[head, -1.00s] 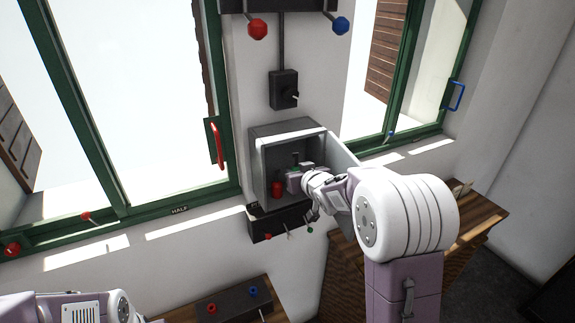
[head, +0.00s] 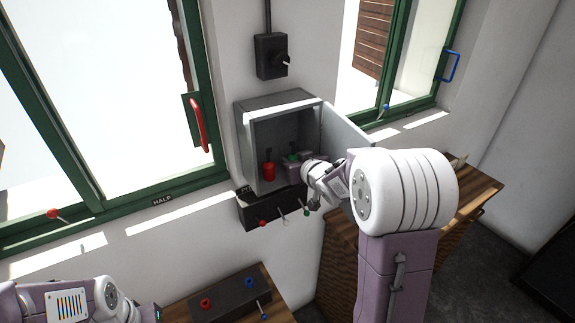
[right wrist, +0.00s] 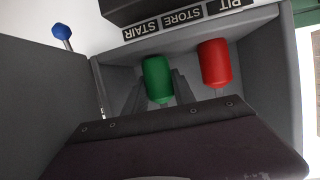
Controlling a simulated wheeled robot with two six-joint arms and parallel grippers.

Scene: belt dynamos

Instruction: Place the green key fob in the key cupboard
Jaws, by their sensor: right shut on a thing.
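The key cupboard (head: 244,150) is a grey open-fronted box on the wall, its door (head: 345,130) swung open to the right. My right gripper (head: 291,163) reaches inside it and is shut on the green key fob (right wrist: 157,78). In the head view only a bit of green (head: 290,157) shows between the gripper parts. In the right wrist view the fob sits between my two fingers, beside a red fob (right wrist: 214,62). The red fob (head: 269,171) is at the left inside the cupboard. I cannot tell whether the green fob touches a hook. My left gripper is out of view.
A dark lever box (head: 262,213) is under the cupboard. Labels STAIR, STORE and PIT (right wrist: 182,17) show in the right wrist view. A switch box (head: 271,56) is above. A red window handle (head: 197,123) is to the left. A control box (head: 230,295) sits on the lower bench.

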